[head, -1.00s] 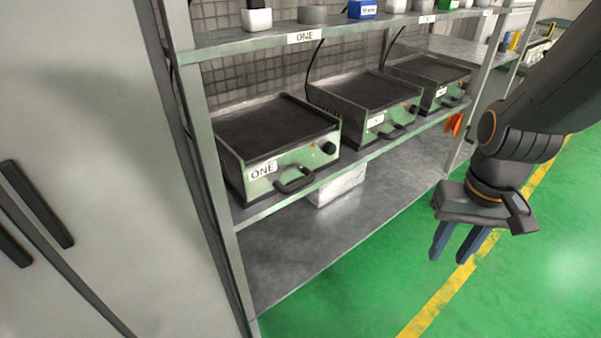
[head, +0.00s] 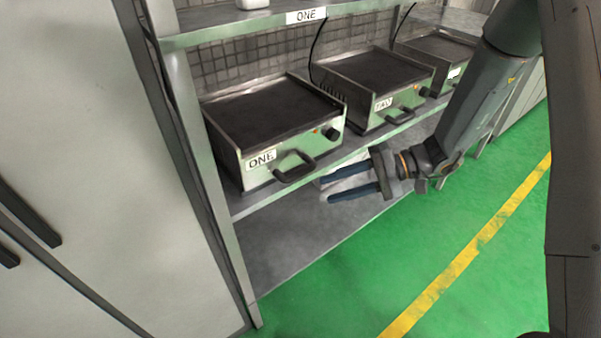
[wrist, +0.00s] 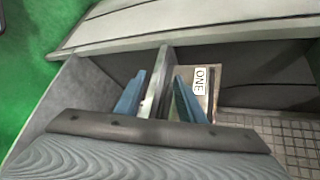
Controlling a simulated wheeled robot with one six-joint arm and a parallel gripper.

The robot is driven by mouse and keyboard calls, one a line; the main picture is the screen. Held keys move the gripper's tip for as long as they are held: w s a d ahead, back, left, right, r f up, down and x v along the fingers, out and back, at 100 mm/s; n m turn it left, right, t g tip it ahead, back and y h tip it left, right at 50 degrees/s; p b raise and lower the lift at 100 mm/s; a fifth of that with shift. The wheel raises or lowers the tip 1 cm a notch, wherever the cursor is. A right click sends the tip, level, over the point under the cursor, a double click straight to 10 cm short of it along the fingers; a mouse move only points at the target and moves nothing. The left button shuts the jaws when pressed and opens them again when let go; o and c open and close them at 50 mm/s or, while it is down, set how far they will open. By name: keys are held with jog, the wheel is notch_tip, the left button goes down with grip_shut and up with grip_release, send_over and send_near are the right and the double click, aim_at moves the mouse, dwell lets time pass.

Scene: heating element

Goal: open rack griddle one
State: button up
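Griddle one (head: 272,122) sits at the left end of the middle shelf in the head view. It has a dark flat top, a "ONE" label (head: 262,160), a black knob and a dark front handle (head: 295,168). Its label also shows sideways in the wrist view (wrist: 200,81). My gripper (head: 325,187) is to the right of the handle and a little lower, apart from it in the head view. Its two blue fingers are spread, point left, and hold nothing that I can see. They also show spread in the wrist view (wrist: 160,95).
Griddle two (head: 376,85) and a third griddle (head: 438,60) stand to the right on the same shelf. A shelf post (head: 200,130) is left of griddle one, beside a grey cabinet (head: 80,150). Green floor (head: 370,270) in front is clear.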

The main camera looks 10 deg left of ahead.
aim_at(305, 174)
jog(key=w+a+t+y, duration=0.1)
jog(key=w, duration=0.1)
jog(key=w+a+f+y, duration=0.1)
jog(key=w+a+t+y, duration=0.1)
jog(key=w, duration=0.1)
jog(key=shift+w+f+m+t, duration=0.3)
jog(key=shift+w, duration=0.05)
jog(key=shift+s+a+f+p, duration=0.15)
jog(key=shift+a+p, duration=0.25)
jog(key=shift+a, duration=0.8)
jog(key=shift+s+a+f+p, duration=0.15)
jog(key=shift+a+p, duration=0.25)
jog(key=shift+a, duration=0.8)
jog(key=shift+a+f+p, duration=0.2)
jog(key=shift+a+p, duration=0.2)
jog(key=shift+a, duration=0.8)
grip_shut()
